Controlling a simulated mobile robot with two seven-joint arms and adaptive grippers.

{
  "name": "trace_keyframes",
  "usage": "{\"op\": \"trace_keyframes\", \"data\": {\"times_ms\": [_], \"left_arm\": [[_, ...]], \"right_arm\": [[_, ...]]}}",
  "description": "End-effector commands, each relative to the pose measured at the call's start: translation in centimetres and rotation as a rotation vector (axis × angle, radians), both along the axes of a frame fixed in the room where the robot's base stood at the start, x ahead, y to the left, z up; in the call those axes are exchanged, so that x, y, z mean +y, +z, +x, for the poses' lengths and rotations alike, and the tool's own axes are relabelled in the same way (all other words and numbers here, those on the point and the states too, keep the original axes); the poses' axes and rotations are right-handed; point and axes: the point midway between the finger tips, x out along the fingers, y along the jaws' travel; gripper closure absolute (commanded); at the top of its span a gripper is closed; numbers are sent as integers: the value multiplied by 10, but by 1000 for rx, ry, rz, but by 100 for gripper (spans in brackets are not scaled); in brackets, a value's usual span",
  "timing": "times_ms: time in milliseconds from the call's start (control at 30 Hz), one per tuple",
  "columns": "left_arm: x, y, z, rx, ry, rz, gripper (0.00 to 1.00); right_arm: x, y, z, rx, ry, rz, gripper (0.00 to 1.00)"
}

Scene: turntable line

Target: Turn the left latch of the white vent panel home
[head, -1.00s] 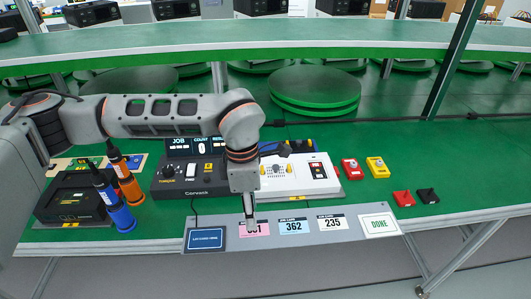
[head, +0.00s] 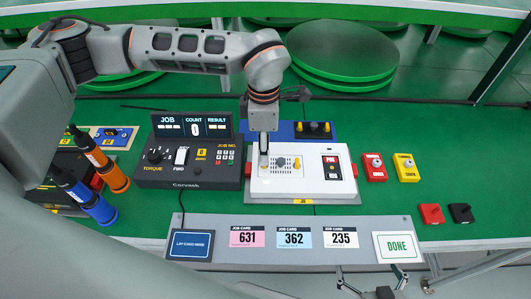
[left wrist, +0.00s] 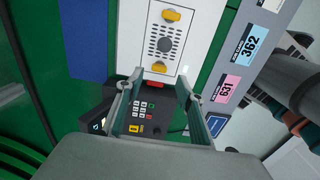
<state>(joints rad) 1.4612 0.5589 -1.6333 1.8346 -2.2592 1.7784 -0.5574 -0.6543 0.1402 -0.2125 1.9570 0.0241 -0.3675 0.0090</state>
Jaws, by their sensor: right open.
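The white vent panel (head: 315,186) lies on the bench with a round dark vent at its middle. Its right yellow latch (head: 297,163) shows in the head view. The left yellow latch (left wrist: 158,68) shows in the left wrist view; my arm mostly hides it in the head view. My left gripper (head: 264,162) points down over the panel's left part. In the left wrist view the left gripper (left wrist: 160,82) has its fingers apart, with the left latch near the gap between the tips; I cannot tell whether they touch. My right gripper (head: 370,270) is open at the bottom edge, below the card strip.
A black controller (head: 185,177) stands left of the panel. Blue and orange drivers (head: 104,212) stand farther left. Red and yellow blocks (head: 375,168) sit to the right. A grey strip (head: 270,256) with job cards lies in front.

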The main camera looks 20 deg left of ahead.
Motion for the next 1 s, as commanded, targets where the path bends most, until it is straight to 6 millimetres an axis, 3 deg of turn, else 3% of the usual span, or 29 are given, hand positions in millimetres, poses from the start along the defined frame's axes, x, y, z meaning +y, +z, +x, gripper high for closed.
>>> {"op": "trace_keyframes", "data": {"times_ms": [100,300,667,833,1000], "left_arm": [[0,-20,-1,3,0,0,62],[0,-42,0,2,0,-1,62],[0,-47,0,0,-1,0,62],[0,-47,0,0,-1,0,100],[0,-47,0,0,-2,0,100]], "right_arm": [[0,-1,-1,3,0,0,0],[1,2,2,-4,0,1,0],[1,8,6,-16,-1,3,0],[1,8,6,-16,-1,3,0],[1,6,5,-13,-1,3,0]]}}
